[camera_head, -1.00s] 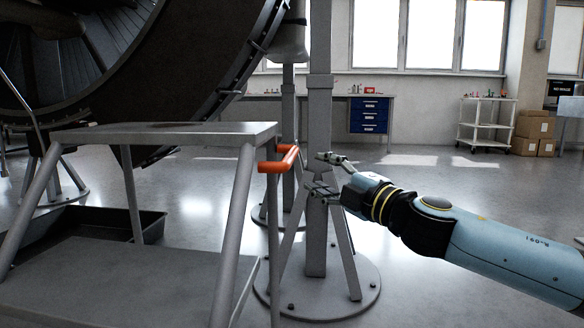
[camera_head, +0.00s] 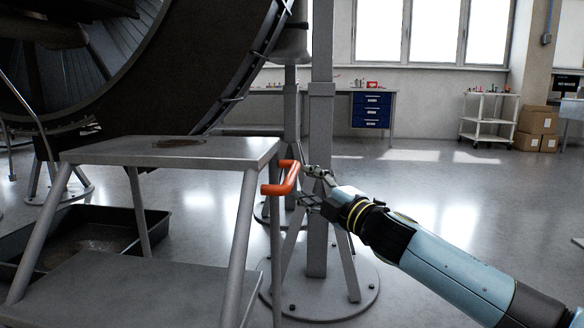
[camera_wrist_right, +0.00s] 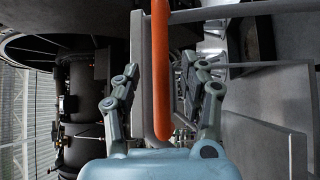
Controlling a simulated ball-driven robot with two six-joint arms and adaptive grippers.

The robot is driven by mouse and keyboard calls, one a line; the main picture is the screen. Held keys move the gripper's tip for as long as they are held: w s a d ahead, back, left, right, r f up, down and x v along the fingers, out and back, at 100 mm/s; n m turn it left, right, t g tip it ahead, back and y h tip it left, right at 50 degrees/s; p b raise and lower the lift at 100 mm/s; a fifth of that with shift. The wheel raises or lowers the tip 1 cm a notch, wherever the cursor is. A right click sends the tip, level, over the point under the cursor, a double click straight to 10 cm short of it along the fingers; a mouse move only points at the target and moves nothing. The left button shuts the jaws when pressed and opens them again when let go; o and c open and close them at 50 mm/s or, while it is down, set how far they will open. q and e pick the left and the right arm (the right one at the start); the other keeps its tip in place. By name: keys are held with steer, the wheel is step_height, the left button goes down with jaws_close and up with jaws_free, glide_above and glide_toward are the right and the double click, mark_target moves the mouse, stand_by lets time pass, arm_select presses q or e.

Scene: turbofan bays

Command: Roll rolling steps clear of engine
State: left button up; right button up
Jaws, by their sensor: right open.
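The grey rolling steps (camera_head: 215,152) stand at the lower left in the head view, beside the large round engine (camera_head: 190,70). An orange handle (camera_head: 283,179) sticks out from their right side. My right gripper (camera_head: 306,187) is open, just right of the handle in the head view. In the right wrist view the orange handle (camera_wrist_right: 160,75) runs between the two spread fingers of that gripper (camera_wrist_right: 160,92), with gaps visible on both sides. My left gripper is not in view.
A grey stand post (camera_head: 318,130) with a round floor base (camera_head: 330,300) is close behind my right gripper. A black drip tray (camera_head: 150,222) lies behind the steps. A white cart (camera_head: 490,118) and boxes (camera_head: 538,122) stand far right. Floor at right is clear.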

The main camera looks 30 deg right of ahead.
mark_target(294, 172)
steer(key=shift+w+a+r+p, duration=0.2)
steer(key=shift+w+r+p, duration=0.2)
steer(key=shift+w+p, duration=0.15)
steer(key=w, duration=0.2)
steer(key=w+p, duration=0.1)
steer(key=shift+w+a, duration=0.25)
steer(key=shift+w, duration=0.15)
steer(key=shift+w+a, duration=0.1)
steer(key=shift+w, duration=0.35)
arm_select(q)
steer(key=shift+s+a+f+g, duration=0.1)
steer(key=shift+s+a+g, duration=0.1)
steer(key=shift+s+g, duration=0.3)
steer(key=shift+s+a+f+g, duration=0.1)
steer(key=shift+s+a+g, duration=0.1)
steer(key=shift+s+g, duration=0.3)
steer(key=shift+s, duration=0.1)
arm_select(e)
jaws_close()
